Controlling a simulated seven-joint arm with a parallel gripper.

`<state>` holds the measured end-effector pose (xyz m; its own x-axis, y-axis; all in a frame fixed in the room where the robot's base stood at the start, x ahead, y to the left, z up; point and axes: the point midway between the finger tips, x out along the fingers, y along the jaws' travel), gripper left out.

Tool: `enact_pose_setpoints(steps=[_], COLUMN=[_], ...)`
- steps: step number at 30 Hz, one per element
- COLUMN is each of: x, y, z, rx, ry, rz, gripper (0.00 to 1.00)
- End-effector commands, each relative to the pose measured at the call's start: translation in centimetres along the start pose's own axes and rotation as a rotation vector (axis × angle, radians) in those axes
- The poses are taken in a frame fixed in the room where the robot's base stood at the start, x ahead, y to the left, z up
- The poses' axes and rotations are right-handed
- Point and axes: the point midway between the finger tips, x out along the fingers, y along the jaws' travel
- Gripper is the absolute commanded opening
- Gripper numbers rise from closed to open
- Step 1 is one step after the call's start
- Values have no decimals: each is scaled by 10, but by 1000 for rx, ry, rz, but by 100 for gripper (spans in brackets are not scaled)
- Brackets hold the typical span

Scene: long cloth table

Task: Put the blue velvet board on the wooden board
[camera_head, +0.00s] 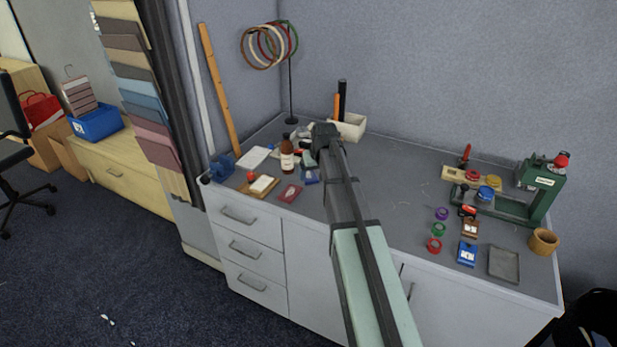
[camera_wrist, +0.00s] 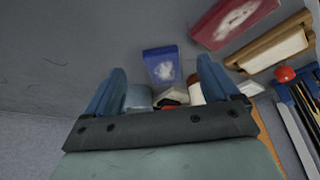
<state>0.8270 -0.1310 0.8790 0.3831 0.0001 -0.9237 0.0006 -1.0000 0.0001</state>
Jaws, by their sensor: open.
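A small blue board (camera_head: 310,176) with a pale patch lies on the grey worktop, just below the end of my arm. In the wrist view the blue board (camera_wrist: 161,64) shows between and beyond my fingertips, apart from them. My gripper (camera_wrist: 161,72) is open, with nothing between its blue fingers. In the head view my arm hides most of the fingers. A second blue board (camera_head: 467,254) with a white patch lies at the right.
A red board (camera_head: 290,193) lies between the blue board and the wooden board. A brown bottle (camera_head: 287,155) and white box (camera_head: 351,127) stand behind. A green press (camera_head: 541,190), rings and a grey tray (camera_head: 504,264) are at the right.

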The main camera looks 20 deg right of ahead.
Motion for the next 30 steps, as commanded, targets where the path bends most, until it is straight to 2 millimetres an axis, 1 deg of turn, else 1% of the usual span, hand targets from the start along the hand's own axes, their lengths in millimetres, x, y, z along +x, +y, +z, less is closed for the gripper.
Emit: enact_pose_setpoints(steps=[5, 9, 13, 16, 22, 30], x=[13, 32, 46, 51, 51, 51], y=[0, 0, -1, -1, -1, -1], z=[-3, -7, -6, -6, -6, -6], rx=[0, 0, 0, 0, 0, 0], ry=[-2, -2, -1, 0, 0, 0], rz=[-1, 0, 0, 0, 0, 0], gripper=[88, 88, 88, 88, 88, 62])
